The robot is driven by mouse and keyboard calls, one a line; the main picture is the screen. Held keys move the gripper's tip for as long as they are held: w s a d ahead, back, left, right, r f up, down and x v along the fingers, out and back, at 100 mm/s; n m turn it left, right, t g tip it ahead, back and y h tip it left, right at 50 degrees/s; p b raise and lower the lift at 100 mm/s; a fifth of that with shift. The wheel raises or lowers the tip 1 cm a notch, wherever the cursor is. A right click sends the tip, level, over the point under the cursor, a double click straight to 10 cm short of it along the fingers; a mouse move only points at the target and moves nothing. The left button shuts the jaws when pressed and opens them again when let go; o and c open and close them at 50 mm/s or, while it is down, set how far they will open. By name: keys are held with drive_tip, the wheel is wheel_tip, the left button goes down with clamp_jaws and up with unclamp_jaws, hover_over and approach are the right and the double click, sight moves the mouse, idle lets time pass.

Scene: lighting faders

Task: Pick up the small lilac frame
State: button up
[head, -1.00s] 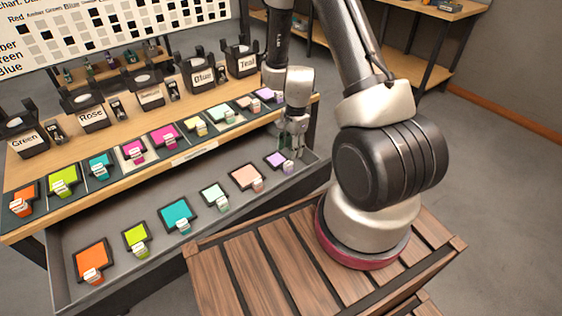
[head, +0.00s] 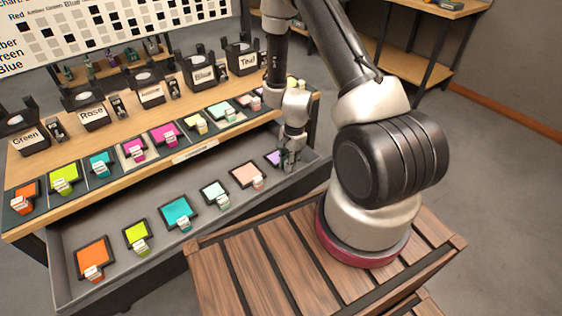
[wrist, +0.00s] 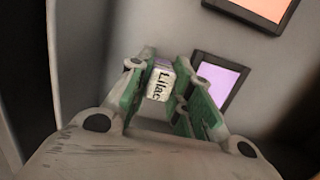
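The small lilac frame (head: 273,158) lies at the right end of the drawer, a dark-edged square with a lilac face, partly hidden by my gripper in the head view. In the wrist view the lilac frame (wrist: 216,80) shows just beyond the right finger. Its upright tab (wrist: 160,82), with a white label reading "Lilac", stands between my fingertips. My gripper (wrist: 162,75) is low over the drawer, its green-padded fingers apart on either side of the tab. It looks open; whether either pad touches the tab is hard to see. The head view also shows my gripper (head: 291,160).
A peach frame (head: 248,174) lies left of the lilac one, with mint, teal, green and orange frames farther along the drawer (head: 150,190). The wooden counter (head: 190,95) above holds another row of coloured frames and labelled stands. The drawer's right wall is close to my gripper.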

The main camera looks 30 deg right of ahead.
clamp_jaws()
drive_tip(key=shift+r, duration=0.1)
wheel_tip(320, 180, up, 36)
idle(1.5)
